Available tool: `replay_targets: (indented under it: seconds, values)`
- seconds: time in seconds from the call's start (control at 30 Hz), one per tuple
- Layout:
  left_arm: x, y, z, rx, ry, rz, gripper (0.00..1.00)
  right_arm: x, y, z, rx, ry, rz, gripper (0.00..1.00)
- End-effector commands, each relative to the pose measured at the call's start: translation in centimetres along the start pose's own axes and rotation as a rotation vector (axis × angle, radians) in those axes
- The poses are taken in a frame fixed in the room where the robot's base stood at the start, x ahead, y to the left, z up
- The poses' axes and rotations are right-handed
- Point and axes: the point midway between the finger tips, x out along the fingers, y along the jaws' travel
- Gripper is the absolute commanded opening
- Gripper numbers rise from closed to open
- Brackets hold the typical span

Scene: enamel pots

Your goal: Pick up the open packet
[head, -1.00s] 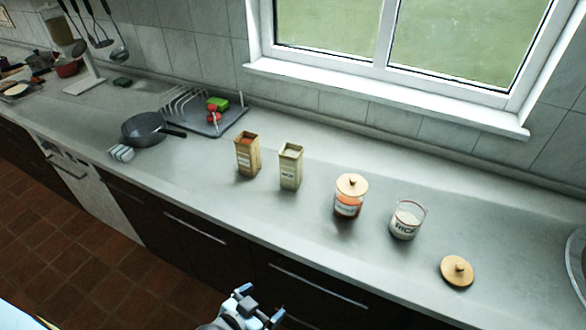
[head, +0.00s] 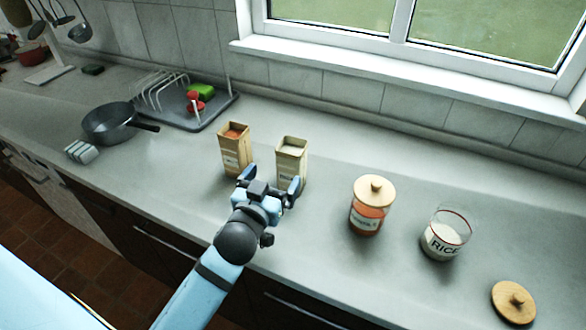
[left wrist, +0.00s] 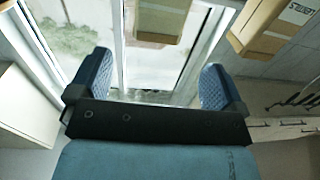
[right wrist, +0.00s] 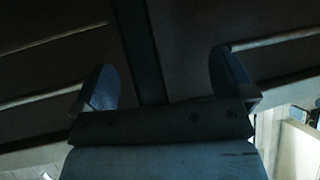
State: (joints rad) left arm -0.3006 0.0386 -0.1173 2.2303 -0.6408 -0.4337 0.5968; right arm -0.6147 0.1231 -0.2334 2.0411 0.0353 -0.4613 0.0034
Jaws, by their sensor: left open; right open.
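Two open-topped tan packets stand upright on the counter. The left packet (head: 234,151) has orange contents; the right packet (head: 291,160) has pale contents. My left gripper (head: 269,181) is open and empty in front of them, its right finger overlapping the right packet's lower part. In the left wrist view the right packet (left wrist: 160,20) shows at the top, between and beyond the open fingers (left wrist: 155,82). The left packet (left wrist: 272,24) is at the upper right. My right gripper (right wrist: 165,82) is open and empty, facing dark cabinet fronts.
A lidded jar (head: 368,208) with orange contents, a glass rice jar (head: 445,236) and a loose wooden lid (head: 513,301) stand to the right. A dish rack (head: 197,108) and a dark pan (head: 110,124) are at the left. The window wall (head: 420,110) closes off the back.

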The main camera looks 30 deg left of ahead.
Motion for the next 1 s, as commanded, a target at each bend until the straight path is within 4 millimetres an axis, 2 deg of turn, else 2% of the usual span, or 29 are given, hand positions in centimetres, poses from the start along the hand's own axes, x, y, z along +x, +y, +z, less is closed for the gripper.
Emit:
replay_targets:
  seconds: [0.03, 0.2, 0.47, 0.7, 0.83, 1.0]
  values:
    - [1.2, 0.0, -0.2, 0.001, 0.002, 0.001, 0.96, -0.2, 0.1, 0.0, -0.003, -0.002, 0.001, 1.00]
    - [4.2, 0.0, -0.1, 0.002, 0.001, 0.001, 0.96, -0.2, 0.2, -0.2, -0.009, 0.002, 0.003, 1.00]
    - [6.1, 0.1, 0.0, 0.002, 0.000, 0.001, 0.96, -0.1, 0.3, -0.6, -0.012, 0.009, 0.004, 1.00]
    - [9.7, 0.3, 0.3, 0.003, -0.001, 0.001, 0.96, -0.2, 0.1, -0.9, -0.014, 0.011, 0.002, 1.00]
    - [10.6, 0.3, 0.4, 0.001, -0.002, 0.001, 0.96, -0.2, 0.1, -0.9, -0.014, 0.012, 0.001, 1.00]
    - [10.6, 0.3, 0.4, 0.000, -0.002, 0.000, 0.96, -0.2, 0.1, -0.8, -0.014, 0.012, 0.001, 1.00]
